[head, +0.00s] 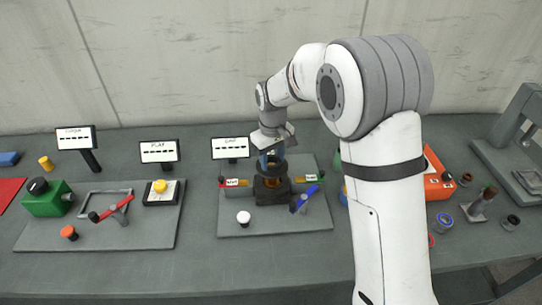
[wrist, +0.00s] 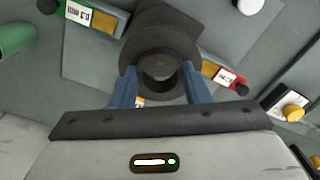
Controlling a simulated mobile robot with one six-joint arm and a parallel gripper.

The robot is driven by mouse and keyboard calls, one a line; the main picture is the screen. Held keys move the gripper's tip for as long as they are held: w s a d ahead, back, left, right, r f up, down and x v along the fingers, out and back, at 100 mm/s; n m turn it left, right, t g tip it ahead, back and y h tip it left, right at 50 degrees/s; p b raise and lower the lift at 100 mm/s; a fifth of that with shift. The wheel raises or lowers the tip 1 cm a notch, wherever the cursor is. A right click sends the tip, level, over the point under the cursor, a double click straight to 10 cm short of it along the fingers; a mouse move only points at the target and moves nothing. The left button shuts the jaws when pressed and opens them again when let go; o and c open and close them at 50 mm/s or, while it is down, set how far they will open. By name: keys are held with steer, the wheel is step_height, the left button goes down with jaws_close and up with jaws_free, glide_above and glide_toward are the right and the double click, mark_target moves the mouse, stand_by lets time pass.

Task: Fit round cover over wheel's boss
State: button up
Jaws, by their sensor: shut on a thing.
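My gripper (head: 271,150) points down over the dark jack (head: 272,190) on the middle grey plate. In the wrist view its two blue fingers (wrist: 159,88) are shut on a dark round piece, which I take to be the round cover (wrist: 160,92). The boss is not clearly visible behind the held piece. I cannot tell whether the cover touches the wheel.
A white knob (head: 243,218) stands in front. Small screens (head: 230,148) stand behind. A green box (head: 47,198) is left; loose round parts (head: 445,222) lie right, beyond my arm.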

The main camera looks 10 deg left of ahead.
mark_target(272, 172)
steer(key=shift+f+b, duration=1.75)
steer(key=shift+f, duration=1.05)
steer(key=o, duration=1.3)
steer(key=shift+s, duration=0.1)
steer(key=shift+r+b, duration=0.55)
steer(key=shift+r, duration=3.4)
steer(key=s+d+r+m+t, duration=0.1)
steer(key=s+d+r+m, duration=0.25)
steer(key=s+d, duration=0.5)
steer(key=s+d+r+m+t, duration=0.1)
steer(key=s+d+r+m, duration=0.4)
steer(key=d, duration=0.7)
steer(key=shift+t, duration=0.6)
steer(key=s+d+f, duration=0.1)
steer(key=s, duration=0.2)
steer(key=s+d+f, duration=0.1)
steer(key=s+d, duration=0.1)
steer(key=s, duration=0.2)
steer(key=s+d, duration=0.2)
steer(key=s, duration=0.1)
steer(key=shift+s+d+f, duration=0.15)
steer(key=shift+s+f, duration=0.1)
steer(key=shift+f, duration=0.15)
